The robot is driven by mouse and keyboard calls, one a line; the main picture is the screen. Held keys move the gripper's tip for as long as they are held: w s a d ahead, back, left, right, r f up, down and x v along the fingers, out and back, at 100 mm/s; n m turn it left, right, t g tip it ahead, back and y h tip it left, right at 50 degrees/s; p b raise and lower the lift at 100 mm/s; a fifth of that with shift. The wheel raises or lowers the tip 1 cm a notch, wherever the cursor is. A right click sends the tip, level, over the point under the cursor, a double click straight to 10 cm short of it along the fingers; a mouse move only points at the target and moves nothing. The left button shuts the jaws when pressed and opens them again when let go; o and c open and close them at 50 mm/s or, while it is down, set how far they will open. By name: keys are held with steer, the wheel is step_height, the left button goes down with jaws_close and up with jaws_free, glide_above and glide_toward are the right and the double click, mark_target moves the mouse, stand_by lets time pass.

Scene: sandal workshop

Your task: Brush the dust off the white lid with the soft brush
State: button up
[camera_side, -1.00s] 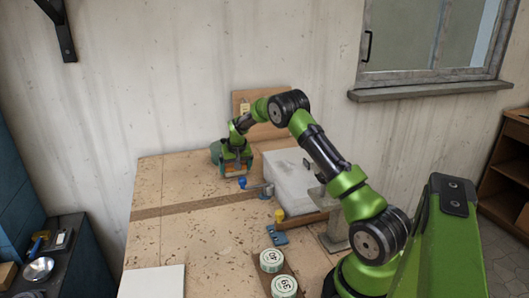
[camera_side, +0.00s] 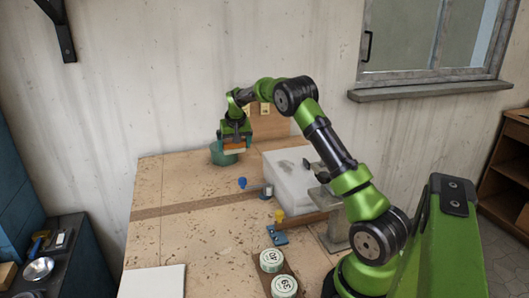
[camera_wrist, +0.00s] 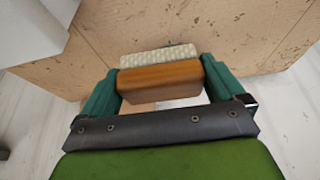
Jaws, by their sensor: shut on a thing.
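My gripper (camera_side: 235,141) is shut on the soft brush, and holds it above the back of the bench. The brush has an orange-brown wooden body (camera_wrist: 160,80) and pale bristles (camera_wrist: 158,56), clear between my two teal fingers in the wrist view. In the side view the brush (camera_side: 235,150) shows as a small orange and pale block under the fingers. The white lid (camera_side: 296,177) appears to be the top of the white box to the right of my gripper, with a dark grey smudge on it. The brush is apart from it.
Clamps with a blue knob (camera_side: 242,182) and a yellow knob (camera_side: 279,215) sit by the box. Two round tins (camera_side: 284,286) and a white sheet (camera_side: 152,281) lie at the front. The bench's left half is mostly clear.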

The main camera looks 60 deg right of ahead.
steer(key=shift+w+r, duration=0.1)
steer(key=shift+r, duration=0.35)
steer(key=s+r, duration=0.2)
steer(key=r, duration=0.1)
steer(key=shift+r, duration=0.15)
steer(key=s+r+m+g+h, duration=0.1)
steer(key=s+r+m+g, duration=0.15)
steer(key=s+m, duration=0.4)
steer(key=m+g+y, duration=0.1)
steer(key=m+g, duration=0.3)
steer(key=m, duration=0.8)
glide_above(296, 171)
steer(key=w+a, duration=0.1)
steer(key=shift+n, duration=0.25)
steer(key=shift+f, duration=2.65)
steer(key=shift+f, duration=0.55)
steer(key=shift+w+d, duration=1.5)
steer(key=shift+w, duration=0.1)
